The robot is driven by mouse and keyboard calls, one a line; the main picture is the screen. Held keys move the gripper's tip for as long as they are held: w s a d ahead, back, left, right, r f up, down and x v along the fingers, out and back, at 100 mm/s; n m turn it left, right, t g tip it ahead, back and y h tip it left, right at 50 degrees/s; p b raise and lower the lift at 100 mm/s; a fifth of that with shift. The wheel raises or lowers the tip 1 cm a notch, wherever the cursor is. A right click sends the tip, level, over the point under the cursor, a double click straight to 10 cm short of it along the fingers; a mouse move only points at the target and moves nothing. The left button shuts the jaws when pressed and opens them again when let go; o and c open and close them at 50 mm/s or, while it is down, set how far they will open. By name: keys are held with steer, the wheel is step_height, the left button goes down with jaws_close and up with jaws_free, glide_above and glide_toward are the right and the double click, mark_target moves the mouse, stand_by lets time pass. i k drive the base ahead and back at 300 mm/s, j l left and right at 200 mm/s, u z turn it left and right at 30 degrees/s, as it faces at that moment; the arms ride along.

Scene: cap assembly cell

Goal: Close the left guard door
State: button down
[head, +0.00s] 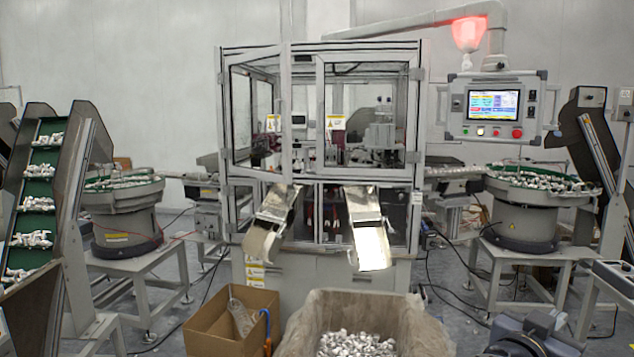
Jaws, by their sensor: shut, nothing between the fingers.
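The assembly machine (421,150) stands in the middle of the head view, a framed cabinet with clear panels. The left guard door (286,110) is a clear panel in a grey metal frame with a yellow label near its free edge. It appears swung outward, with a gap between that edge and the middle of the front. The right guard door (366,58) looks closed in line with the front. My gripper's fingers do not show in this view.
Two metal chutes (275,207) (362,207) stick out below the doors. A cardboard box (205,320) and a lined bin of white caps (410,315) stand in front. Bowl feeders (120,205) (520,215) flank the machine. A control panel (455,105) hangs at right.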

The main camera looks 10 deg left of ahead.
mark_target(284, 50)
steer(key=i+j+u, duration=0.1)
steer(key=i+j, duration=0.6)
steer(key=i+j+u, duration=0.1)
steer(key=i+j, duration=0.6)
steer(key=i+j+u, duration=0.1)
steer(key=i+j, duration=0.6)
steer(key=i+j+u, duration=0.15)
steer(key=i+j, duration=0.45)
steer(key=i, duration=0.25)
